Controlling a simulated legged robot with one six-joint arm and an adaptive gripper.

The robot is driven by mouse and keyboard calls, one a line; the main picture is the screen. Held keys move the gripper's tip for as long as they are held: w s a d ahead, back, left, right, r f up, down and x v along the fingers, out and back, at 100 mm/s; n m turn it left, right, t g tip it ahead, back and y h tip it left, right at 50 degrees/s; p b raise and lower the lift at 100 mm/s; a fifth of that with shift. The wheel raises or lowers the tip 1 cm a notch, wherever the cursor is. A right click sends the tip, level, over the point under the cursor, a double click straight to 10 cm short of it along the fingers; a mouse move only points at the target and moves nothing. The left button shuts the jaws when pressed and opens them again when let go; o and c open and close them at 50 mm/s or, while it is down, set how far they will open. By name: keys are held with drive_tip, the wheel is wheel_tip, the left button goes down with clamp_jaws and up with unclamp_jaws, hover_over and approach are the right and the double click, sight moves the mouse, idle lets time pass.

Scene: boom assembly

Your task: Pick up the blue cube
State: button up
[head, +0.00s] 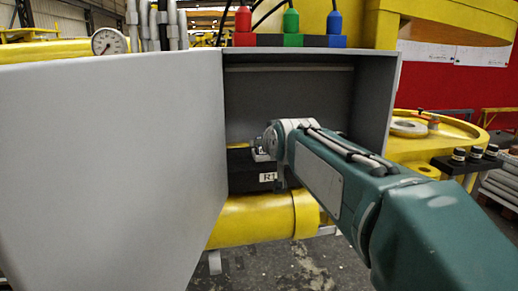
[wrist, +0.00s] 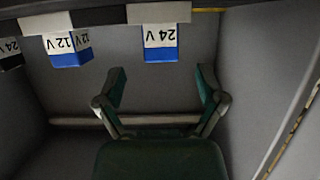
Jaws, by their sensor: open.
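Two blocks with blue faces and white labels show in the wrist view. One, marked 24 V (wrist: 160,55), is beyond the gap between my fingers; the other, marked 12 V (wrist: 70,60), is to its left. Their labels read upside down. My gripper (wrist: 161,85) is open, its two green fingers apart, with nothing between them. In the head view my gripper (head: 263,150) is inside the grey cabinet, by a black box with an R1 label (head: 268,177). The blocks cannot be made out there.
The cabinet's open door (head: 110,160) fills the left of the head view; its right wall (head: 376,105) is close to my arm. Red, green and blue connectors (head: 337,41) stand on top. A yellow cylinder (head: 255,218) lies below. Another labelled block (wrist: 10,60) is far left.

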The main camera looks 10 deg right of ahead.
drive_tip(key=x, duration=0.4)
drive_tip(key=shift+w+a, duration=0.1)
drive_tip(key=shift+w, duration=0.3)
clamp_jaws()
